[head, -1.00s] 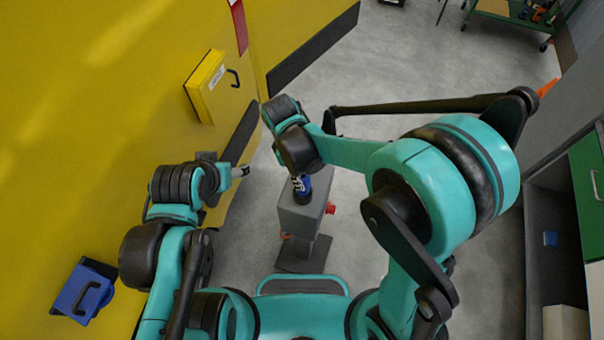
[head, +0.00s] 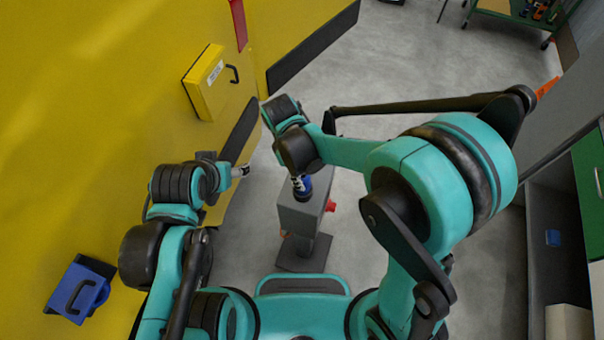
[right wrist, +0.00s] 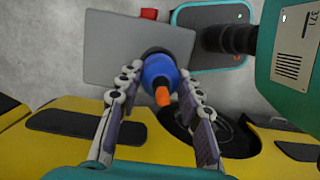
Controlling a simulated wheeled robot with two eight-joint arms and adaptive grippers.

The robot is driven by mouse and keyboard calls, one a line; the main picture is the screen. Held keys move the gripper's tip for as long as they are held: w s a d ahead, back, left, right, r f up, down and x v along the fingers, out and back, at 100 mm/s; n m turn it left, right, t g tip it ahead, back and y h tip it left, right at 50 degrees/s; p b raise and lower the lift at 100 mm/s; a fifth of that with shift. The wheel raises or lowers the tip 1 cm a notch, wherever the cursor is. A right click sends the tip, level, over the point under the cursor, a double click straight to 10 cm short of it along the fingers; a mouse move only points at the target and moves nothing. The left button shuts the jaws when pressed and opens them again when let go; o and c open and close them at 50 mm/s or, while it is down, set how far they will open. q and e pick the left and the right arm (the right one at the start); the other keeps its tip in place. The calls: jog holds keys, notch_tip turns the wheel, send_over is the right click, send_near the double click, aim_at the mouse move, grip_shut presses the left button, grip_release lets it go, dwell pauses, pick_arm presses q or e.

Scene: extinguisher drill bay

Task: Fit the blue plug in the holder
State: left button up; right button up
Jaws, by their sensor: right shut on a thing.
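The blue plug (right wrist: 157,73) has an orange tip facing the right wrist camera. In the head view the plug (head: 304,190) shows at the top of the grey stand. My right gripper (right wrist: 158,71) is shut on the plug, one finger on each side; it also shows in the head view (head: 298,182). The grey stand's flat top (right wrist: 110,50) lies under the plug, which a dark ring surrounds at its far end. I cannot tell how deep the plug sits in the holder. My left gripper (head: 243,171) is at the left, apart from the stand; its jaws are too small to read.
A yellow wall (head: 100,120) on the left carries a yellow box (head: 203,85) and a blue box (head: 78,291), both with handles. A red part (head: 331,206) sticks out of the stand's right side. A green cart (head: 500,10) stands far back. Floor behind the stand is clear.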

jog(key=shift+f+b, duration=0.7)
jog(key=shift+f, duration=0.2)
jog(key=o, duration=1.3)
jog(key=shift+o, duration=0.2)
jog(key=shift+r, duration=0.15)
notch_tip(320, 180, up, 12)
jog(key=a, duration=0.2)
jog(key=s+d+f+m+t+b, duration=0.1)
jog(key=d+f+m+t+b, duration=0.1)
jog(key=d, duration=0.4)
jog(key=s+d+f+m+t+y+b, duration=0.1)
jog(key=s+d+f+m+t+b, duration=0.1)
jog(key=d+m, duration=0.5)
jog(key=s+d+f+m+t+y+b, duration=0.1)
jog(key=s+d+f+m+t+b, duration=0.1)
jog(key=d+f+m+t+b, duration=0.2)
jog(key=shift+s+d+f+m+b, duration=0.15)
jog(key=shift+d+f+m+b, duration=0.65)
jog(key=shift+d+b, duration=0.7)
